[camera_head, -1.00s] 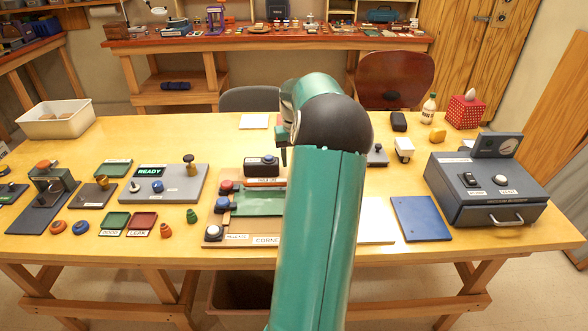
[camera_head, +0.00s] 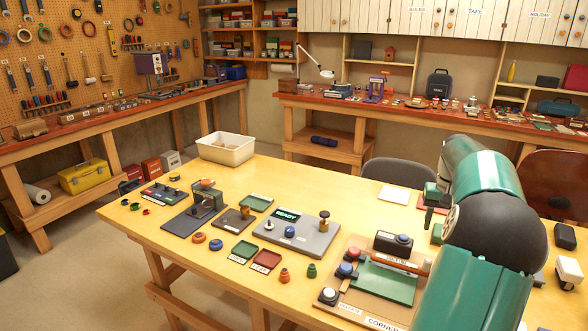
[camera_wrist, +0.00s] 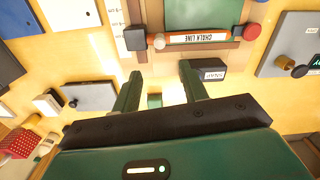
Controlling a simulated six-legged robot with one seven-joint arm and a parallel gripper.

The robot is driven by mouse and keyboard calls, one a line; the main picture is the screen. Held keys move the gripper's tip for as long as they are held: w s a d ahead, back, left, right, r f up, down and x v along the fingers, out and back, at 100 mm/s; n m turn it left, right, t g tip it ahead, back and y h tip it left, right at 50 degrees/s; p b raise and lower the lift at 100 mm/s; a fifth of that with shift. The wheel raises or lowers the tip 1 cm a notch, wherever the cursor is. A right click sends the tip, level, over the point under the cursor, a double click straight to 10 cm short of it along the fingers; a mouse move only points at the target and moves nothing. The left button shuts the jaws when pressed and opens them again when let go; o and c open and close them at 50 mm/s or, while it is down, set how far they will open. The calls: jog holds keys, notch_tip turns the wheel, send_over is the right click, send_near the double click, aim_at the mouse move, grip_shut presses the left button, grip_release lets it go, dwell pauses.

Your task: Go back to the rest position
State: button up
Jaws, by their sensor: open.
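In the wrist view this board's CHALK LINE label (camera_wrist: 198,38) is beyond the fingers.
A grey READY console (camera_head: 300,240), a black clamp device (camera_head: 205,197) and small green and red trays (camera_head: 265,261) stand on the table. A white bin (camera_head: 225,148) is at its far left corner. A grey chair (camera_head: 398,172) stands behind. Floor at left is open.

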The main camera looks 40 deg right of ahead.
jog(key=w+a+r+n+h, duration=0.1)
jog(key=w+a+r+n, duration=0.2)
jog(key=a, duration=0.7)
jog(key=w+a+r+t, duration=0.1)
jog(key=w+a+r, duration=0.1)
jog(key=w+a, duration=0.5)
jog(key=w+a+r+n+h, duration=0.1)
jog(key=w+a+r+n, duration=0.15)
jog(key=a, duration=0.95)
jog(key=s+a+f+n+t, duration=0.1)
jog(key=s+a, duration=0.3)
jog(key=a, duration=0.5)
jog(key=s+a+f+n+t+y, duration=0.1)
jog(key=s+a, duration=0.3)
jog(key=a, duration=0.5)
jog(key=s+a+f+n+t+y, duration=0.1)
jog(key=s+a+f+n+t, duration=0.1)
jog(key=a, duration=0.6)
jog(key=shift+s+a+n+t, duration=0.35)
jog(key=shift+s+n, duration=0.3)
jog(key=shift+s, duration=0.5)
jog(key=shift+f, duration=0.1)
jog(key=shift+c, duration=0.7)
